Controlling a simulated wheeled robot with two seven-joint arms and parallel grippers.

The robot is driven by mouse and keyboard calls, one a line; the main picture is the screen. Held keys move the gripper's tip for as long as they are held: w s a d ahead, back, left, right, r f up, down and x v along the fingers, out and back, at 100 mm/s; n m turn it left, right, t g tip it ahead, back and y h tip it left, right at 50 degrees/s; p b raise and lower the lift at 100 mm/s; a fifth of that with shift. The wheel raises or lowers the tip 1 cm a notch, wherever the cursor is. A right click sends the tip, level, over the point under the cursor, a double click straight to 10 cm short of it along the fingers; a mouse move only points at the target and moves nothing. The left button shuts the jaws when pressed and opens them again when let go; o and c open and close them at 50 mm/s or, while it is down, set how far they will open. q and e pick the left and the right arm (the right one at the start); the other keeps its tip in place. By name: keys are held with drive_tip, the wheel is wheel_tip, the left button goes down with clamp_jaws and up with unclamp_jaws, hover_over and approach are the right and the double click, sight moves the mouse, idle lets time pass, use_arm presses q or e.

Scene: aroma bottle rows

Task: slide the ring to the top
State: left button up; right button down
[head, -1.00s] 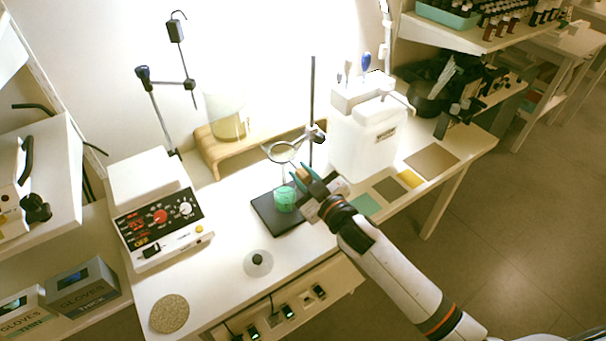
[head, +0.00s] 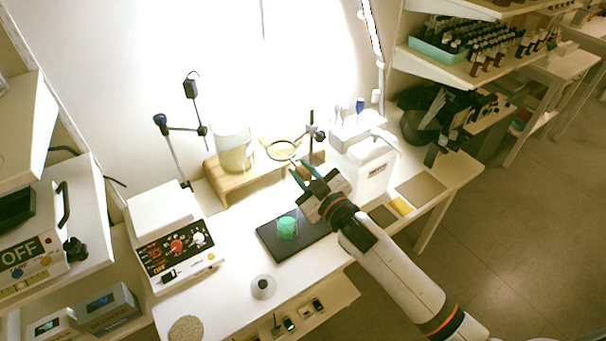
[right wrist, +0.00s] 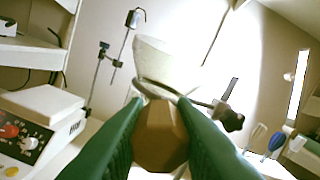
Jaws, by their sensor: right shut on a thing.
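The ring (head: 281,150) is a thin metal hoop, level, on a clamp (head: 316,136) around the upright rod (head: 311,117). The clamp sits close below the rod's upper end. The stand's dark base (head: 268,236) carries a green vessel (head: 287,227) well below the ring. My right gripper (head: 302,172) is just below the ring, its green fingers shut on a brown faceted knob (right wrist: 160,136). In the right wrist view, the ring (right wrist: 165,91) shows just beyond the knob, with its clamp (right wrist: 228,116) to the right. My left gripper is not in view.
A wooden stand (head: 216,179) with a beaker (head: 234,155) is behind and left of the ring. A white container (head: 374,172) stands close on the right. A white control box (head: 168,235) is on the left.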

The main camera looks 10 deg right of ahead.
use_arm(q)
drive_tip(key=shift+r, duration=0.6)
use_arm(e)
drive_tip(key=shift+r, duration=0.95)
drive_tip(key=c, duration=1.2)
unclamp_jaws()
drive_tip(key=shift+f, duration=0.2)
drive_tip(key=shift+s+d+f, duration=0.1)
drive_tip(key=shift+s, duration=0.1)
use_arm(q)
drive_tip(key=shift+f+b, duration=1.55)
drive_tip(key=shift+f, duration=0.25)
use_arm(e)
drive_tip(key=v, duration=1.1)
drive_tip(key=shift+s, duration=0.35)
drive_tip(key=shift+d, duration=0.1)
